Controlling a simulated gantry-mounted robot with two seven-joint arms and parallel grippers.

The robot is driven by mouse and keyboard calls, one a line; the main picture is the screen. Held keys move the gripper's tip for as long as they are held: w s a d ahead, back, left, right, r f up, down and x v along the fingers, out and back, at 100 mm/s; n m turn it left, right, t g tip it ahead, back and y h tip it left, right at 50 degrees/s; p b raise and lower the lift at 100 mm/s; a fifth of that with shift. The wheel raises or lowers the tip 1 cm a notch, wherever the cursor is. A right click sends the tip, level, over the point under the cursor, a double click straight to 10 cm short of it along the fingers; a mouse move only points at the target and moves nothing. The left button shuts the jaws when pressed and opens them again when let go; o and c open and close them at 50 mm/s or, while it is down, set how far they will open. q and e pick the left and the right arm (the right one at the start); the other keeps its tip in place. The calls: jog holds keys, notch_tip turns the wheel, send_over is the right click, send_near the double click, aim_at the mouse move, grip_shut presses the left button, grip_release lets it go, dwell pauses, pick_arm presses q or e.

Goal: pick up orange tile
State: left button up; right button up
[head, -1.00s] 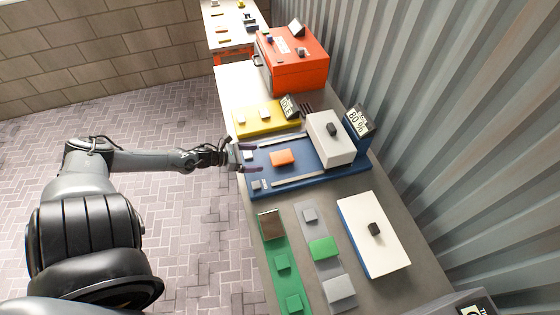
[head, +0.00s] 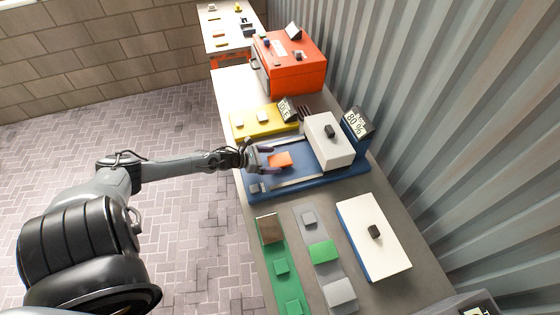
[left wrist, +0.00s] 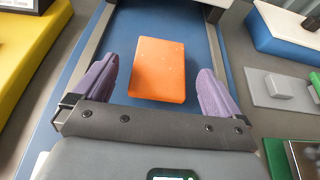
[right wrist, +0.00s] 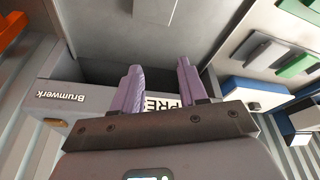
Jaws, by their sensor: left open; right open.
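The orange tile (head: 279,160) lies flat on the blue base of a machine (head: 318,184), between two pale rails and in front of the white block. My left gripper (head: 268,160) is open at the near edge of the tile. In the left wrist view the orange tile (left wrist: 158,70) sits between and slightly ahead of the two purple fingers of my left gripper (left wrist: 157,90), with a gap on each side. My right gripper (right wrist: 158,85) is open and empty in the right wrist view, above a grey box lettered "Brumwerk" (right wrist: 85,97). The right gripper does not show in the head view.
A white block (head: 322,152) stands over the far part of the blue base. A yellow plate (head: 250,128) lies to its left. Green (head: 283,290) and grey strips with small tiles, and a white-topped block (head: 362,218), lie nearer. A red box (head: 292,72) stands farther back.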

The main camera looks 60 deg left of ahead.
pick_arm(q)
jog(key=shift+w+d+f, duration=0.15)
jog(key=shift+w+f, duration=0.15)
jog(key=shift+w, duration=0.3)
jog(key=c, duration=1.1)
